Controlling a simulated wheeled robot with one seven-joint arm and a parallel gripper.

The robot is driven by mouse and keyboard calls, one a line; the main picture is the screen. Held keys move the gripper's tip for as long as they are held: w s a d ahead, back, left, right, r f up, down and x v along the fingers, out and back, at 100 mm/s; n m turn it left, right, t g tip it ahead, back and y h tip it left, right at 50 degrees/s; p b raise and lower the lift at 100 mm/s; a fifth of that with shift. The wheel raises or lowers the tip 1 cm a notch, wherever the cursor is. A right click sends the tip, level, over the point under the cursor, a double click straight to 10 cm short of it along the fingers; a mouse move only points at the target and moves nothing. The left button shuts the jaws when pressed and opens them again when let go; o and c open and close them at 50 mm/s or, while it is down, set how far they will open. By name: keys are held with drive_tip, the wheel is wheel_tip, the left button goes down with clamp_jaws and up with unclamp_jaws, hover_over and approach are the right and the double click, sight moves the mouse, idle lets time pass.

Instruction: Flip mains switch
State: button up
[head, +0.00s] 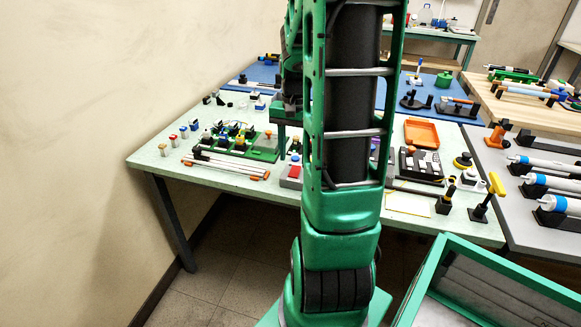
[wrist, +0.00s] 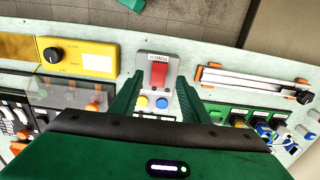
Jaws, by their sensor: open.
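The mains switch (wrist: 158,73) is a grey box with a red rocker, seen in the wrist view just beyond my fingertips. Small lettering shows on its edge, too small to read for sure. In the head view, a grey box with a red top (head: 293,172) stands near the table's front edge, partly hidden by my arm. My gripper (wrist: 158,92) is open and empty, with one green finger on each side of the switch's near end. I cannot tell whether the fingers touch it.
A yellow box with a black knob (wrist: 75,57) is left of the switch. A rack of rods (wrist: 250,82) and green modules (wrist: 240,115) are on the right. A blue and a yellow button (wrist: 152,102) show between my fingers. An orange tray (head: 421,132) is further right.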

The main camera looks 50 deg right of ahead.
sight(293, 173)
drive_tip(key=shift+f, duration=2.5)
